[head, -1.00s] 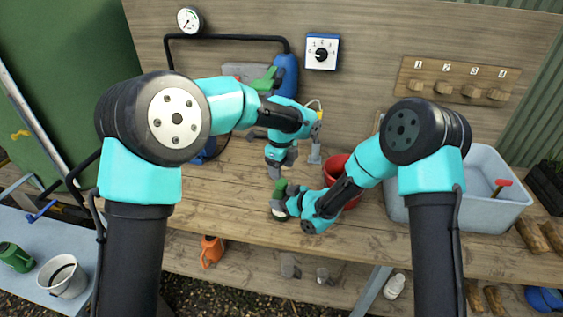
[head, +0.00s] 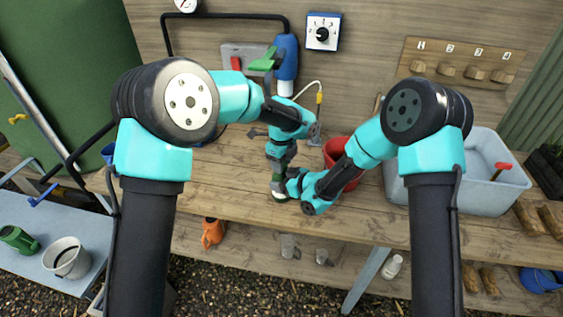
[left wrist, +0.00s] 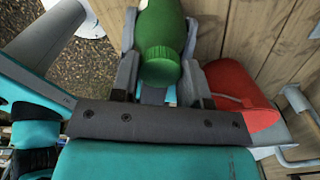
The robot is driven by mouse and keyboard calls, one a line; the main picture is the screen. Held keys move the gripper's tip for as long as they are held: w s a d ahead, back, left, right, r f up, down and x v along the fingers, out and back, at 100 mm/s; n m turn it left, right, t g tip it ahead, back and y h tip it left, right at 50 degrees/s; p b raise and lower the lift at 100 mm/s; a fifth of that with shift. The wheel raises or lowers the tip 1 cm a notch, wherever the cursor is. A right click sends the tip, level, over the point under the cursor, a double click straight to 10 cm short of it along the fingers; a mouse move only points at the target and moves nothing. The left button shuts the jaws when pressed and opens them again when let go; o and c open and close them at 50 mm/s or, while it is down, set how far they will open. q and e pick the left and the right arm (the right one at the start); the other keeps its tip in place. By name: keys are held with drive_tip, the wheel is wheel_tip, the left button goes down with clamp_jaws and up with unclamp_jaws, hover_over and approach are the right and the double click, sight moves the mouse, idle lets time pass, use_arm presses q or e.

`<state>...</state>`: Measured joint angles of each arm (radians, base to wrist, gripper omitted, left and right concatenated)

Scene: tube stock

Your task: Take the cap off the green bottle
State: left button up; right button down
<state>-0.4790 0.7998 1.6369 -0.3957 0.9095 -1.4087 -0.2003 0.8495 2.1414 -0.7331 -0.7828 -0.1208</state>
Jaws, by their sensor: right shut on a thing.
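The green bottle (left wrist: 160,22) has a ribbed green cap (left wrist: 160,66), seen end-on in the left wrist view. In the head view the bottle (head: 277,178) is mostly hidden by both grippers at the middle of the bench. My right gripper (head: 281,193) is shut on the bottle low down, coming from the right. My left gripper (head: 279,180) points down over the bottle's top. In the left wrist view its fingers (left wrist: 160,82) stand open on either side of the cap, with a small gap on each side.
A red bucket (head: 345,176) stands just right of the grippers, and a pale tub (head: 455,195) farther right.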

use_arm(q)
drive_tip(key=c, duration=0.5)
drive_tip(key=o, duration=1)
drive_tip(key=shift+r, duration=2.25)
use_arm(e)
drive_tip(key=shift+c, duration=0.6)
unclamp_jaws()
drive_tip(key=shift+d, duration=0.1)
drive_tip(key=v, duration=1.7)
drive_tip(key=shift+s, duration=0.25)
